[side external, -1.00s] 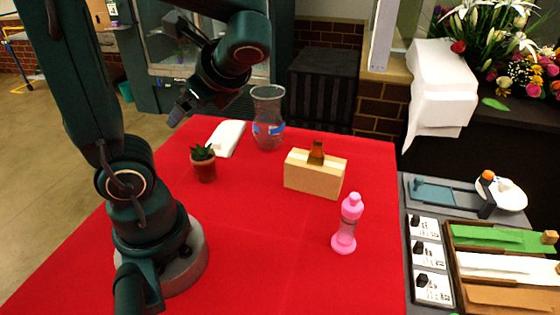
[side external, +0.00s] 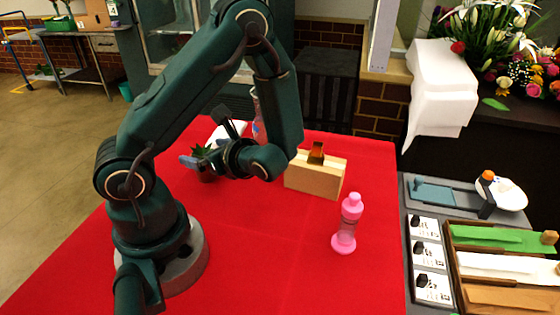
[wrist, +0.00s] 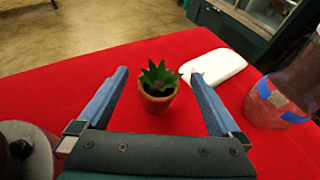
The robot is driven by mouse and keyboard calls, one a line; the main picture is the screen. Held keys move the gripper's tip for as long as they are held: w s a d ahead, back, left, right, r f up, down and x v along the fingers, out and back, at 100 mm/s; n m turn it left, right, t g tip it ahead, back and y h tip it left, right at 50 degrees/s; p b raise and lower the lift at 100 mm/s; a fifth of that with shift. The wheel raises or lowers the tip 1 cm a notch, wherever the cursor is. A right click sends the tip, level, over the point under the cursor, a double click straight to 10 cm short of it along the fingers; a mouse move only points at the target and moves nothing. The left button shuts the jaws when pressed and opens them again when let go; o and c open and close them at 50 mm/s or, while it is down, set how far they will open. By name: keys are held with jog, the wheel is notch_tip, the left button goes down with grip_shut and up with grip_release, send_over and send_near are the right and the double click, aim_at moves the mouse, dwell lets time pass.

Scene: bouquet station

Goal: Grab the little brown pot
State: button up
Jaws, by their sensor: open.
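The little brown pot (wrist: 157,101) holds a spiky green plant (wrist: 158,76) and stands upright on the red cloth. In the wrist view it sits between and just beyond the tips of my gripper (wrist: 159,75), whose two blue-grey fingers are spread wide. Nothing is between the pads, and I see no contact with the pot. In the side external view my gripper (side external: 207,144) is beside the plant (side external: 199,152), and my arm hides most of the pot.
A white flat object (wrist: 213,66) lies right of the pot, with a clear vase (wrist: 284,92) with blue tape further right. A wooden block (side external: 314,178) with a brown bottle top (side external: 316,153) and a pink bottle (side external: 346,224) stand on the red table (side external: 280,260).

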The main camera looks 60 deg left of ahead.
aim_at(197, 153)
jog(key=shift+a+f, duration=0.1)
jog(key=shift+f, duration=0.35)
jog(key=shift+x, duration=2.45)
grip_shut()
